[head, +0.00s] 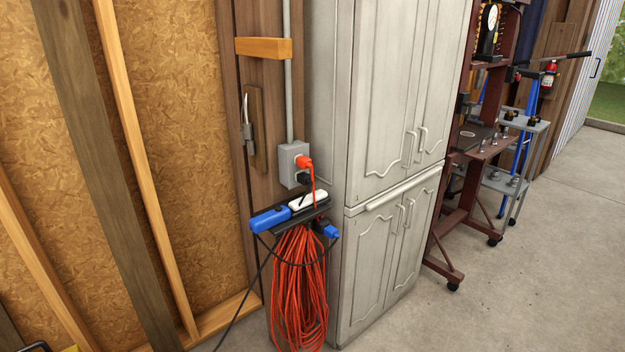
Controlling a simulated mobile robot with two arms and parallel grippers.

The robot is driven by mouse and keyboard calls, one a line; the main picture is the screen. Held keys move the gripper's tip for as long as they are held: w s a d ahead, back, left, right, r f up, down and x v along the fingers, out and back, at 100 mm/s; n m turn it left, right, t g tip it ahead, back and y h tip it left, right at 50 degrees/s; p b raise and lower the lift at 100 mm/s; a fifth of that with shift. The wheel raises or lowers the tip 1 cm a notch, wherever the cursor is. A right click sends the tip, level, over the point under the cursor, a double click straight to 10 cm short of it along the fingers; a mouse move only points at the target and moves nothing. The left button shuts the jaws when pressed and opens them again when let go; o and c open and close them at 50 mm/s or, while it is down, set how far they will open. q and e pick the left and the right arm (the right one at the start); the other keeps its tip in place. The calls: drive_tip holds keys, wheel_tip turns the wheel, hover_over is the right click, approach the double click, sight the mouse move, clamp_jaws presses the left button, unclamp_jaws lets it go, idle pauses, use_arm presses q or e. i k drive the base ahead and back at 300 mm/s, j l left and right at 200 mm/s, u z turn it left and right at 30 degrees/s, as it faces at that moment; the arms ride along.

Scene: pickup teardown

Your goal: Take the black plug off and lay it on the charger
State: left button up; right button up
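The black plug (304,180) sits in the lower socket of a grey outlet box (287,165) on the wooden post, just under an orange plug (303,161) in the upper socket. Below the box is a small black shelf (288,226). On it lie a long blue unit (270,219), which may be the charger, and a white block (308,200). A blue plug-like end (328,231) shows at the shelf's right side. The black plug's cord is hard to follow.
A coiled orange cord (300,290) hangs under the shelf, with a black cable (240,307) trailing left. A grey cabinet (385,130) stands close on the right. A red rack (470,200) and a grey cart (520,150) stand beyond. The concrete floor (540,270) at right is clear.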

sight(303, 178)
drive_tip(key=i+l+u, duration=0.1)
drive_tip(key=u, duration=0.45)
drive_tip(key=i+l+u, duration=0.15)
drive_tip(key=l+u, duration=0.2)
drive_tip(key=l, duration=0.45)
drive_tip(key=l+u, duration=0.35)
drive_tip(key=l, duration=0.45)
drive_tip(key=i+l+u, duration=0.1)
drive_tip(key=l, duration=2.25)
